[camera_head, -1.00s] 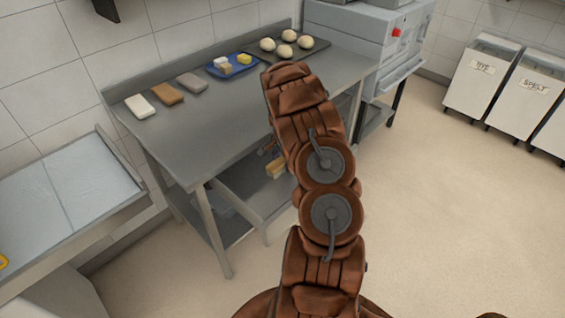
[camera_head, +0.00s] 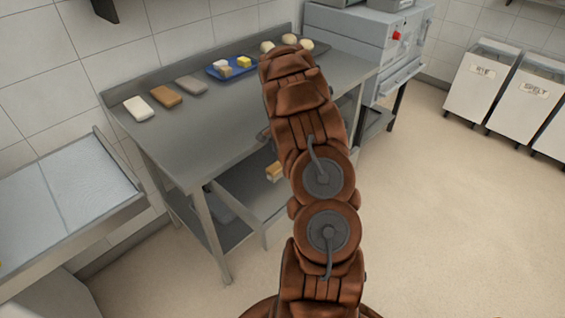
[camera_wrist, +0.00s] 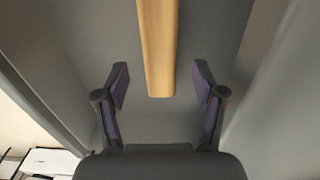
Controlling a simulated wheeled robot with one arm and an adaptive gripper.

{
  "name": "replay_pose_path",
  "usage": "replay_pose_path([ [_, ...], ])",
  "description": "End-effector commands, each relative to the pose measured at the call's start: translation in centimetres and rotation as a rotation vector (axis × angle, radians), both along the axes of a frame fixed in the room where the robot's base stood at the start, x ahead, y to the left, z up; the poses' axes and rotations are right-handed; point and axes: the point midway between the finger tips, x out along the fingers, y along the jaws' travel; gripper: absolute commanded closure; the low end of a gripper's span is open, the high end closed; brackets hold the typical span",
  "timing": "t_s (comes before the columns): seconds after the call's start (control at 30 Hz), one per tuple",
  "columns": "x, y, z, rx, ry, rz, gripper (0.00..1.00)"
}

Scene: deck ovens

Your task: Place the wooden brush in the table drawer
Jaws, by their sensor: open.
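The wooden brush (camera_wrist: 159,45) shows in the wrist view as a long, light wooden bar on a grey surface between two grey side walls. My gripper (camera_wrist: 161,78) is open, one finger on each side of the bar's near end, with gaps on both sides. The head view shows a small wooden piece with a pale underside (camera_head: 273,172), likely the brush, left of my arm. It sits over the grey open drawer or shelf (camera_head: 250,195) below the tabletop; I cannot tell which. My arm hides my gripper there.
The steel table (camera_head: 215,115) bears a white block (camera_head: 139,108), a brown block (camera_head: 166,96), a grey block (camera_head: 191,84), a blue tray (camera_head: 216,72) and pale dough balls (camera_head: 306,45). An oven (camera_head: 350,35) stands behind right. Open floor (camera_head: 440,210) lies right.

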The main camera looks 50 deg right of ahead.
Motion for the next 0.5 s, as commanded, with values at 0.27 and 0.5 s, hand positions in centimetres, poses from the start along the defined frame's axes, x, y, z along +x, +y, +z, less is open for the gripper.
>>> replay_pose_path([
  [0.27, 0.1, -0.1, 4.1, -0.003, -0.005, 0.001, 0.31],
  [0.5, 0.0, 0.0, 5.3, 0.000, 0.001, 0.001, 0.31],
])
